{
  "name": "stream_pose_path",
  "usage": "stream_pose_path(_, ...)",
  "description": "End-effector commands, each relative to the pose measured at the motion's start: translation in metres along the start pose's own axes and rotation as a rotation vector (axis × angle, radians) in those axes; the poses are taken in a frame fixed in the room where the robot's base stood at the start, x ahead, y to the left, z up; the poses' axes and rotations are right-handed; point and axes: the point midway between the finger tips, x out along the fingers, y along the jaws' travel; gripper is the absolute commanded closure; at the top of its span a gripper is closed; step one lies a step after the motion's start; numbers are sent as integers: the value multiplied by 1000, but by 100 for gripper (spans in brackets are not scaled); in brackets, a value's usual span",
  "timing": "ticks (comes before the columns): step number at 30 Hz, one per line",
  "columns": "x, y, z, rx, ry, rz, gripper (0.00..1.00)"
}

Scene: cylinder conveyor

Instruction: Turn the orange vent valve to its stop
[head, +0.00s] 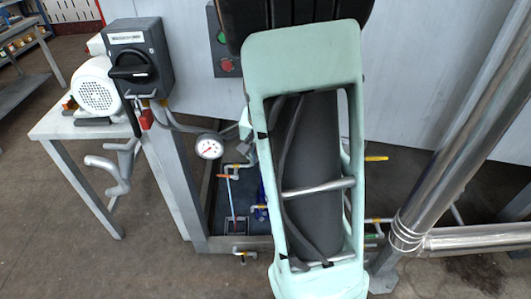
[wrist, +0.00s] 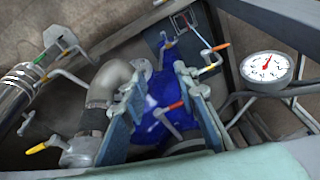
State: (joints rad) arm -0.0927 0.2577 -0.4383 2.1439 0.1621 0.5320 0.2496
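My gripper (wrist: 157,78) is open in the wrist view, its two fingers apart and nothing held between them. An orange-tipped valve lever (wrist: 220,47) is beyond the right finger, near the gauge, apart from the fingers. An orange handle also shows in the head view (head: 221,176), below the gauge. A red-orange lever (wrist: 168,107) shows in the gap between my fingers, in front of a blue body; I cannot tell its depth or whether it is touched. Which of the two is the vent valve is not certain. My arm hides the gripper in the head view.
A pressure gauge (wrist: 267,67) stands at the right in the wrist view. Yellow-handled levers (wrist: 210,67) and (wrist: 38,148) are near. A grey elbow pipe (wrist: 113,80) is left of the blue body (wrist: 160,85). A steel pipe (head: 465,125) crosses the head view's right side.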

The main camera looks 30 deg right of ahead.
Motion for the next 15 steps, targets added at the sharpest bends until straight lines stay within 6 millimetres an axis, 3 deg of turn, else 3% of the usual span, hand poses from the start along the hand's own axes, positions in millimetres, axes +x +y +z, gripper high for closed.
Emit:
stream_pose_path(6,-15,-7,-5,5,40,-8,73)
stream_pose_path(15,-17,-7,-6,8,45,-9,73)
